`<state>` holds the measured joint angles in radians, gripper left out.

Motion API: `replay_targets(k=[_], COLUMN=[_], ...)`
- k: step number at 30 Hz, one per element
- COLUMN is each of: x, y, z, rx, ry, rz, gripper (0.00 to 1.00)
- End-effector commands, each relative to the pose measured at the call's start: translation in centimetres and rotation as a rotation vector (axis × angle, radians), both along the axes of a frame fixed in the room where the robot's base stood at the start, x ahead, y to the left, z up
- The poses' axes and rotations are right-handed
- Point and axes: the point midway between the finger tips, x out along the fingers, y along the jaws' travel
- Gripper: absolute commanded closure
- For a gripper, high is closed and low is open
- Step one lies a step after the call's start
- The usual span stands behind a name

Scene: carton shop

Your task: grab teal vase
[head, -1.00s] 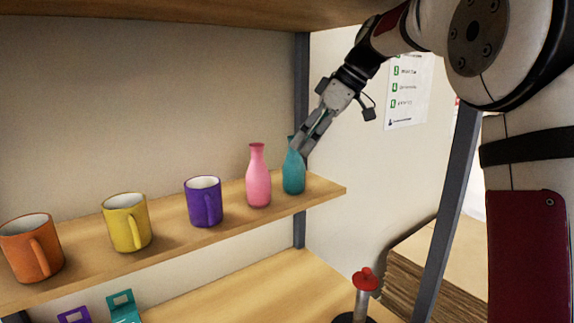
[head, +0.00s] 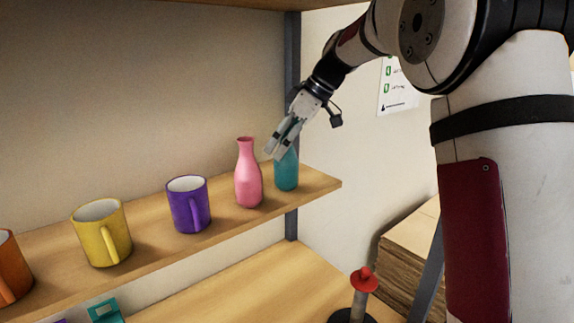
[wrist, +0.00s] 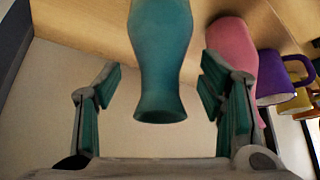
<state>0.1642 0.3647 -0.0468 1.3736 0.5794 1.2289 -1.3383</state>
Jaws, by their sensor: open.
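The teal vase (head: 287,174) stands upright at the right end of the wooden shelf in the head view, its neck hidden behind my gripper (head: 277,144). In the wrist view the teal vase (wrist: 160,60) hangs into the picture from the top, its mouth toward the gripper. My gripper (wrist: 160,92) is open, with one finger on each side of the vase's neck. Gaps show between the fingers and the vase on both sides. Nothing is held.
A pink vase (head: 248,178) stands just left of the teal one, close to one finger in the wrist view. Purple (head: 188,205), yellow (head: 101,235) and orange (head: 12,270) mugs stand farther left on the shelf (head: 150,237). A dark post (head: 292,60) rises behind.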

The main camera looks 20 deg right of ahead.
Motion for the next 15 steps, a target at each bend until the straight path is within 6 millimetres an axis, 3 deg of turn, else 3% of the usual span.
replay_targets(k=[5, 12, 13, 15], x=[0.5, 0.6, 0.6, 0.6], y=[0.8, 0.9, 0.9, 0.9], z=[-1.4, -1.7, -1.7, -1.7], rx=[0.000, -0.001, -0.001, -0.001], ry=[-0.001, -0.001, -0.001, -0.001], rz=[-0.001, -0.001, -0.001, -0.001], gripper=[0.37, 0.37, 0.39, 0.55])
